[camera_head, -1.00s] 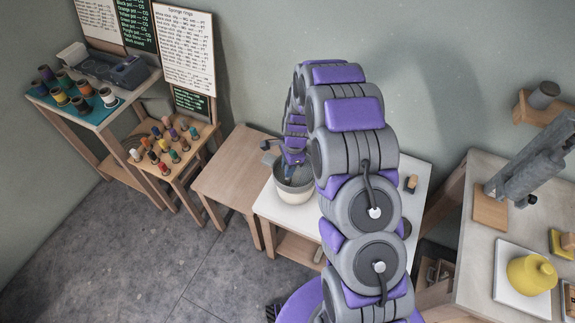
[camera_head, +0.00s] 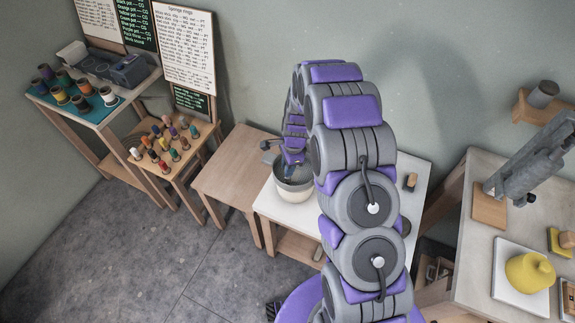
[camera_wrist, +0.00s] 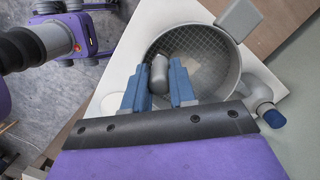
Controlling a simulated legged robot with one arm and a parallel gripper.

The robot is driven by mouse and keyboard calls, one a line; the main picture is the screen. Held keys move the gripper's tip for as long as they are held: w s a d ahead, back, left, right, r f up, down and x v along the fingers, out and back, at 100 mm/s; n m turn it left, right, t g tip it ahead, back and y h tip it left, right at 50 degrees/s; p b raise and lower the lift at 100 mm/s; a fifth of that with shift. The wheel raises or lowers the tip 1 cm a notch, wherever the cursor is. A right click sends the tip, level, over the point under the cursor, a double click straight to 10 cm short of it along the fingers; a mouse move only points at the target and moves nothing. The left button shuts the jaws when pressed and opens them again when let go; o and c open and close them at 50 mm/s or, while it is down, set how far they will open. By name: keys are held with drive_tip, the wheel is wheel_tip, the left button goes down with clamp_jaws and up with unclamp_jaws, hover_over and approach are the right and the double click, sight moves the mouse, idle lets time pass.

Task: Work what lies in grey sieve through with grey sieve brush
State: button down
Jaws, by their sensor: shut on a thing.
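The grey sieve (camera_wrist: 205,62) is a round pan with a mesh floor, filling the upper middle of the wrist view. In the head view the sieve (camera_head: 296,179) sits in the top of a pale bowl (camera_head: 291,196) on a white table. My gripper (camera_wrist: 158,84) has blue fingers and is shut on the grey sieve brush (camera_wrist: 159,72), whose rounded grey body shows between the fingertips over the mesh. The brush's lower end is hidden, so I cannot tell whether it touches the mesh.
A grey piece with a blue end (camera_wrist: 271,117) juts out beside the sieve rim. A bare wooden table (camera_head: 232,168) stands to the left, with a stand of thread spools (camera_head: 163,147) beyond. A yellow pot (camera_head: 530,272) is on the right bench.

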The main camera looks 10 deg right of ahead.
drive_tip(key=shift+f, duration=0.55)
idle(0.9)
drive_tip(key=shift+w+d+p, duration=0.4)
drive_tip(key=shift+w+d, duration=0.3)
drive_tip(key=shift+w, duration=0.2)
drive_tip(key=shift+w+d+p, duration=0.4)
drive_tip(key=shift+w+d, duration=0.25)
drive_tip(key=shift+w, duration=0.25)
drive_tip(key=shift+w+d+p, duration=0.3)
drive_tip(key=shift+w+d, duration=0.45)
drive_tip(key=shift+w, duration=0.3)
drive_tip(key=shift+w+d, duration=0.1)
drive_tip(key=shift+w+d, duration=0.4)
drive_tip(key=shift+w, duration=0.25)
drive_tip(key=shift+r, duration=0.25)
